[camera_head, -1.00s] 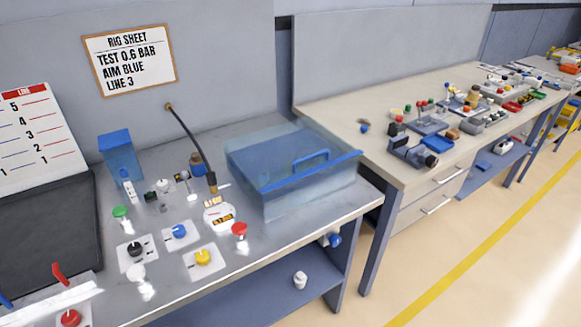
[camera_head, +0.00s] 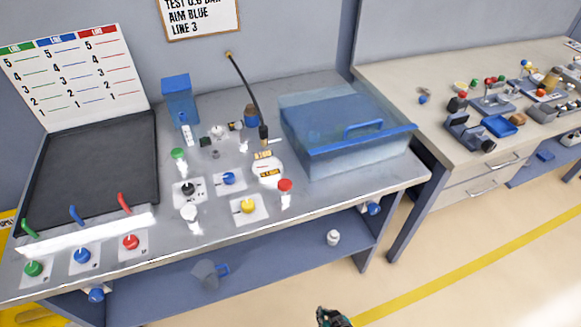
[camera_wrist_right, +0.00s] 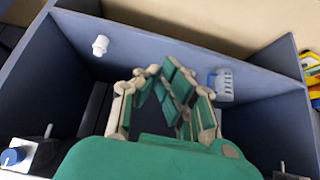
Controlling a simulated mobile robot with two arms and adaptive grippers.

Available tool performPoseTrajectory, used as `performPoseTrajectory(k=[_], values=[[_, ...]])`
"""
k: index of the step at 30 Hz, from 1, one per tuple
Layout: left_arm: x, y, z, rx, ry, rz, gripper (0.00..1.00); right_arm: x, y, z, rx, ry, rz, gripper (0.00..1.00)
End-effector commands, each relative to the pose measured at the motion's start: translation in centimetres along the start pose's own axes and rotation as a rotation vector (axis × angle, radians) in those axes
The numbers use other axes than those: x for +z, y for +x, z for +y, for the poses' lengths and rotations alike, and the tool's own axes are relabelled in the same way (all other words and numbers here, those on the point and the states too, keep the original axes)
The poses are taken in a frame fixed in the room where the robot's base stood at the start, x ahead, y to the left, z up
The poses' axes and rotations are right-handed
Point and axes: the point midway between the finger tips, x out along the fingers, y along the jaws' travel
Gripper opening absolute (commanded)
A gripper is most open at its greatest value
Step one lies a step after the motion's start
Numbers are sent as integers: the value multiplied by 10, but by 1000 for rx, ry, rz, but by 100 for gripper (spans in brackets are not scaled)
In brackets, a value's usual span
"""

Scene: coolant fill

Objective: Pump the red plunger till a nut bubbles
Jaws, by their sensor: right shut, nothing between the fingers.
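The red plunger (camera_head: 285,186) stands upright on the metal bench, in front of the clear blue tank (camera_head: 350,158) and right of a round gauge (camera_head: 267,170). No nut can be made out in the tank. My right gripper (camera_head: 328,314) shows only in part at the bottom edge of the head view, below and well apart from the plunger. In the wrist view the right gripper (camera_wrist_right: 164,72) is shut and empty, with the under-bench shelf behind it. My left gripper is not in view.
A green-topped plunger (camera_head: 177,155) and a white one (camera_head: 190,213) stand to the left. A yellow knob (camera_head: 248,206) is close to the red plunger. The bench front edge and a lower shelf (camera_head: 265,272) lie between my right gripper and the controls.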

Motion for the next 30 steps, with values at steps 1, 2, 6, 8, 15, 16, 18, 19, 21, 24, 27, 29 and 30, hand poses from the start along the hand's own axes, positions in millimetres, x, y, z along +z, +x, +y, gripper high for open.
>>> performPoseTrajectory(k=[1, 2, 6, 8, 15, 16, 18, 19, 21, 24, 27, 29, 30], values=[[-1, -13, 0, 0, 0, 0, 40, -51, -15, -6, -5, -4, 76, 0], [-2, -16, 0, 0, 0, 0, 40, -77, -23, -8, -7, -7, 117, 0], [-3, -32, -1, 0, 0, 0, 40, -190, -68, -18, -13, -16, 306, 0], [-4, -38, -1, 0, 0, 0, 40, -232, -92, -22, -15, -18, 382, 0], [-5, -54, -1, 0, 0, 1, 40, -343, -174, -29, -16, -19, 600, 0], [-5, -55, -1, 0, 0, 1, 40, -350, -180, -29, -16, -19, 615, 0], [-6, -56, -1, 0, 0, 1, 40, -362, -192, -30, -15, -18, 642, 0], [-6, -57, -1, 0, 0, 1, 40, -366, -195, -30, -15, -18, 650, 0], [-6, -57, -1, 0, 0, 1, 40, -370, -200, -30, -15, -18, 660, 0], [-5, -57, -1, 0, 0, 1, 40, -371, -201, -30, -15, -18, 664, 0], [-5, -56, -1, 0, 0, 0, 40, -371, -200, -30, -15, -18, 663, 0], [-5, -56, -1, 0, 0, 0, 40, -371, -200, -30, -15, -18, 663, 0], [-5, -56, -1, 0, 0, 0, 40, -371, -200, -30, -15, -18, 663, 0]])
